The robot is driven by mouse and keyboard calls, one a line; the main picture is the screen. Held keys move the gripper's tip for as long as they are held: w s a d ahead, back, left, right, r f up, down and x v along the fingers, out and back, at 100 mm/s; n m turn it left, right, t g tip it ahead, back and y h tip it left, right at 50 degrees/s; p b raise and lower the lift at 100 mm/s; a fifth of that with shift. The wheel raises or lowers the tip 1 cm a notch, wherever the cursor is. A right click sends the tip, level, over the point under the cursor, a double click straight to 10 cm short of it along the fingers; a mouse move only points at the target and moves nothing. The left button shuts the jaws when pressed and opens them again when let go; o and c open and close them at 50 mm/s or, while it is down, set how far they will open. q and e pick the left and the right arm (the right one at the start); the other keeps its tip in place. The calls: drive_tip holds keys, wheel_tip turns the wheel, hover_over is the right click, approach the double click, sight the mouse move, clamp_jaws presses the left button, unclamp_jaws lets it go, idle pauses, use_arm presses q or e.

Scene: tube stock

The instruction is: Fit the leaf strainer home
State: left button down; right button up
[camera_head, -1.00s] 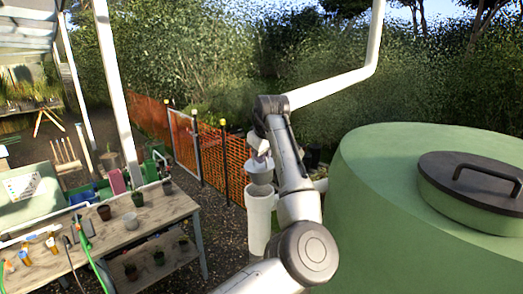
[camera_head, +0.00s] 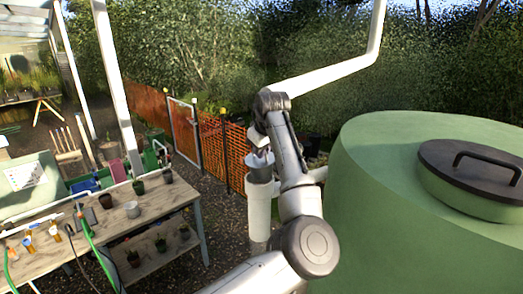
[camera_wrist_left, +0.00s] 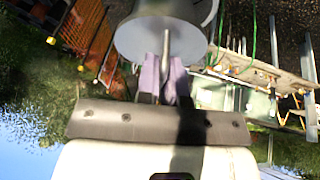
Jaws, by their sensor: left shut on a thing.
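The leaf strainer (camera_head: 260,174) is a small grey cup at the top of the white upright pipe (camera_head: 258,215), left of the green tank. It looks in line with the pipe mouth; I cannot tell how deep it sits. My left gripper (camera_head: 260,156) is directly above it, shut on its handle. In the left wrist view the purple-grey fingers (camera_wrist_left: 163,82) pinch a thin upright handle on the strainer's round grey face (camera_wrist_left: 140,38). The pipe mouth is hidden behind the strainer. My right gripper is out of view.
A large green tank (camera_head: 380,200) with a black-handled lid stands close on the right. A white downpipe (camera_head: 335,75) slants overhead. A wooden bench (camera_head: 155,211) with pots and tools is at left. Orange mesh fencing (camera_head: 213,145) runs behind.

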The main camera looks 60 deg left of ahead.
sight(264, 162)
use_arm(q)
drive_tip(key=shift+s+d+g, duration=0.35)
drive_tip(key=shift+s+g, duration=0.3)
drive_tip(key=shift+g, duration=0.15)
drive_tip(key=shift+w+a, duration=0.2)
drive_tip(key=shift+w, duration=0.5)
idle(1.0)
drive_tip(key=shift+f+b, duration=0.4)
drive_tip(key=shift+f, duration=2.45)
idle(2.7)
